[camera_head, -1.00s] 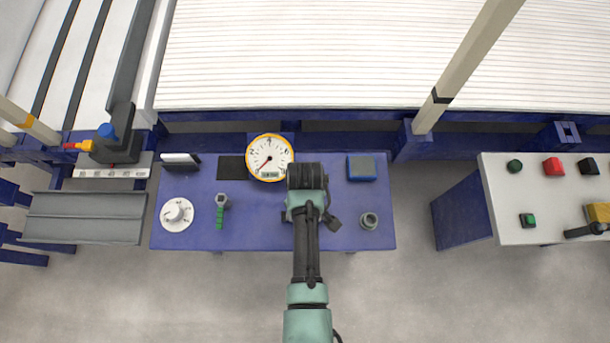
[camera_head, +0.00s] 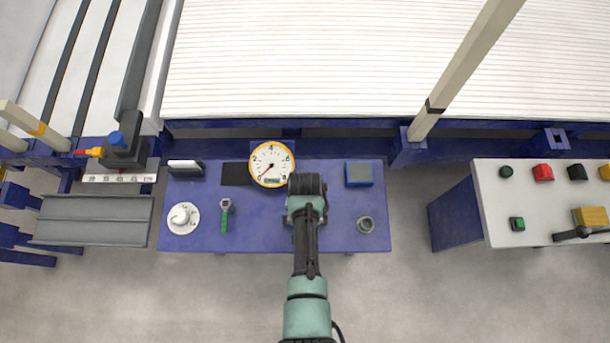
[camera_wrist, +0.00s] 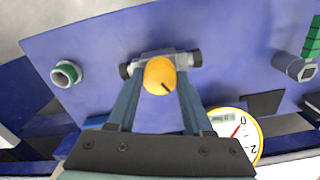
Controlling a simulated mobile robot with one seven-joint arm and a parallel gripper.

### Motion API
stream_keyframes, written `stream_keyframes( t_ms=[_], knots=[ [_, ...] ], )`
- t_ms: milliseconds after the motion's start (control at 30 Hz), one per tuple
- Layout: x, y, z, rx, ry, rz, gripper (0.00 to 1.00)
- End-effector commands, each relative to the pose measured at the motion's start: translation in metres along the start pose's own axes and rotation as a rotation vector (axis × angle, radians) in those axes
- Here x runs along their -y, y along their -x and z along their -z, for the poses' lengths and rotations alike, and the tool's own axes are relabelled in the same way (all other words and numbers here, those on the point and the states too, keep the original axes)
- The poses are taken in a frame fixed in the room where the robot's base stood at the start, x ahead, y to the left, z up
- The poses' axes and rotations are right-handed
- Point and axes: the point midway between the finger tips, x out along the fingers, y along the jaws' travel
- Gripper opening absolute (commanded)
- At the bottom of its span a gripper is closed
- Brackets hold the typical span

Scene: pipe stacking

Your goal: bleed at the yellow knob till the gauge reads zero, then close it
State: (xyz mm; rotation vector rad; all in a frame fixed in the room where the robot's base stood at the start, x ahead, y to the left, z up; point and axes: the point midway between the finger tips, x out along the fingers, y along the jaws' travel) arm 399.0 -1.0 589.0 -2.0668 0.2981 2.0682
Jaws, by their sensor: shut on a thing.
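The yellow knob (camera_wrist: 158,72) sits on a grey valve body with black ends, seen in the wrist view. A dark mark on the knob points to its lower right. My gripper (camera_wrist: 160,86) is shut on the knob, one finger on each side. In the head view, my gripper (camera_head: 306,186) hides the knob. The round gauge (camera_head: 271,164) has a yellow rim and a white face, just left of my gripper. Its red needle points down-left, at or very near 0. The gauge also shows in the wrist view (camera_wrist: 248,148), partly cut off by my gripper's body.
The blue panel (camera_head: 260,235) also bears a white dial (camera_head: 183,218), a green-handled valve (camera_head: 225,213), a blue box (camera_head: 359,174) and a grey-green round fitting (camera_head: 365,225). A white console (camera_head: 520,190) with several buttons stands at the right. Bare floor shows between them.

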Motion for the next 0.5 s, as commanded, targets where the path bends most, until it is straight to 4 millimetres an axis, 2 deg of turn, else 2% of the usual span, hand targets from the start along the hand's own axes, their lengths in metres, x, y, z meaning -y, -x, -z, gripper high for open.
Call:
stream_keyframes(
  t_ms=[500],
  knots=[
    [0.0004, 0.0011, 0.0011, -0.003, -0.398, 0.001, 0.0]
  ],
)
